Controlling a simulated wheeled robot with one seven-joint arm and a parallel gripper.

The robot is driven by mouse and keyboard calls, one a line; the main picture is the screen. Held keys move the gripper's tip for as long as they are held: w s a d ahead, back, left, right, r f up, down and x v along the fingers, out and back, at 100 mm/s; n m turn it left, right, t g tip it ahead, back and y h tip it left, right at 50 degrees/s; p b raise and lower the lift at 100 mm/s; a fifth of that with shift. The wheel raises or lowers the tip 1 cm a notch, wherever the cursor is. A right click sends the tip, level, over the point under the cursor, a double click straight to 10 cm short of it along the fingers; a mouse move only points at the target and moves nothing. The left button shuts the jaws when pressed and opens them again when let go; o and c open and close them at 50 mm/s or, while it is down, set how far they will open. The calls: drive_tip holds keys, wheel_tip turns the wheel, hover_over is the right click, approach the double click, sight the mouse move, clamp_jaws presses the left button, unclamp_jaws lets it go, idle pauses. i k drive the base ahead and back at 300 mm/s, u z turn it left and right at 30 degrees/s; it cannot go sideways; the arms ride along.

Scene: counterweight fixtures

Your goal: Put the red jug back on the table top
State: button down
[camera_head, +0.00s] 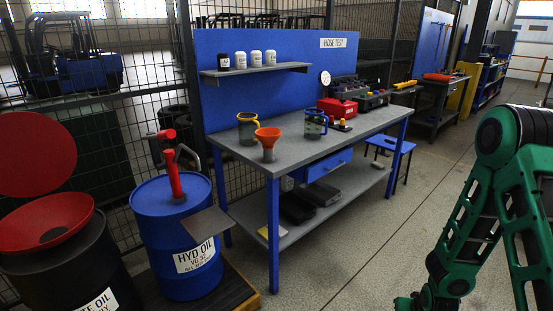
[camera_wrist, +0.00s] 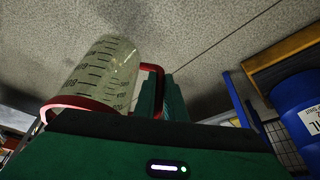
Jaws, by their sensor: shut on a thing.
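The red jug (camera_wrist: 105,75) is a clear measuring jug with dark scale marks, a red rim and a red handle. It shows in the wrist view, with its rim toward the bottom of the picture. My gripper (camera_wrist: 167,95) is shut on the red handle; green fingers show beside it, partly hidden by the gripper body. In the head view my gripper is only partly in sight at the bottom edge, and the red jug is not visible there. The grey table top (camera_head: 350,138) stands in the middle of the head view.
On the table stand a yellow-handled jug (camera_head: 247,128), an orange funnel (camera_head: 267,137), a blue-handled jug (camera_head: 316,124) and a red box (camera_head: 337,107). A blue oil drum (camera_head: 172,235) stands left of the table. The front right of the table top has bare room.

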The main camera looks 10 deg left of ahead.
sight(287, 146)
drive_tip(key=u, duration=0.65)
drive_tip(key=i, duration=1.05)
drive_tip(key=z, duration=0.05)
